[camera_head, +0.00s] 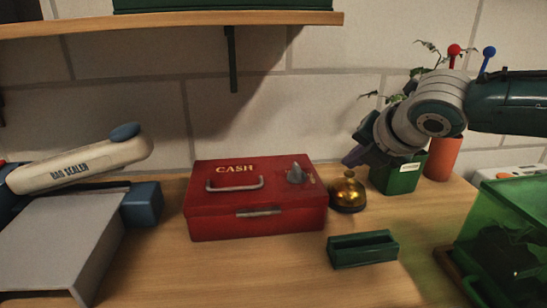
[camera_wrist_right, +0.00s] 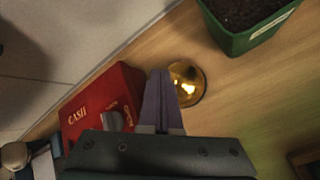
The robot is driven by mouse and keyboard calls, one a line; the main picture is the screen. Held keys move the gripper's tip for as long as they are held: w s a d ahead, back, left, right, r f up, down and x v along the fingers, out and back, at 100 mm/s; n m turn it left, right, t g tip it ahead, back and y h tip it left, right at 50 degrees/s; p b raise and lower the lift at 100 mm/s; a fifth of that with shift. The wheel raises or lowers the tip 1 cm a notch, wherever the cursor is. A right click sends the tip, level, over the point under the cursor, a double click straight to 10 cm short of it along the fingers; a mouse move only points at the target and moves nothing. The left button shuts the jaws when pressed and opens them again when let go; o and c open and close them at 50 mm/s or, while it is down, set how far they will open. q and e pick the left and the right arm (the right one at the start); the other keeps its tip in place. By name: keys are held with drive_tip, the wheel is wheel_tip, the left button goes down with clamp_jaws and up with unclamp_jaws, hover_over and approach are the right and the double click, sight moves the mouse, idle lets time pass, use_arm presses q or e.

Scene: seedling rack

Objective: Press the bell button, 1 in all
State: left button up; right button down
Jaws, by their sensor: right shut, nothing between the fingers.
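The bell (camera_head: 347,193) is a small golden dome with a button on top. It stands on the wooden table just right of the red cash box. My right gripper (camera_head: 353,157) is shut and empty, with its purple fingertips pointing down a little above the bell. In the right wrist view the bell (camera_wrist_right: 190,84) lies right beside the shut fingertips (camera_wrist_right: 160,76), which hide part of its left side. I cannot tell the exact gap between fingertips and button. My left gripper is not in view.
The red cash box (camera_head: 255,218) stands close left of the bell. A green plant pot (camera_head: 397,180) and an orange pot (camera_head: 441,160) stand behind to the right. A small green holder (camera_head: 362,252) lies in front. A bag sealer (camera_head: 80,166) is at left, a green translucent bin (camera_head: 507,225) at right.

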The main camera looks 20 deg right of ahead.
drive_tip(key=shift+f, duration=0.55)
idle(0.4)
drive_tip(key=shift+r, duration=0.1)
drive_tip(key=shift+r+p, duration=0.8)
drive_tip(key=shift+r, duration=0.1)
wheel_tip(320, 180, up, 5)
drive_tip(key=p, duration=0.5)
drive_tip(key=shift+p, duration=0.3)
idle(0.5)
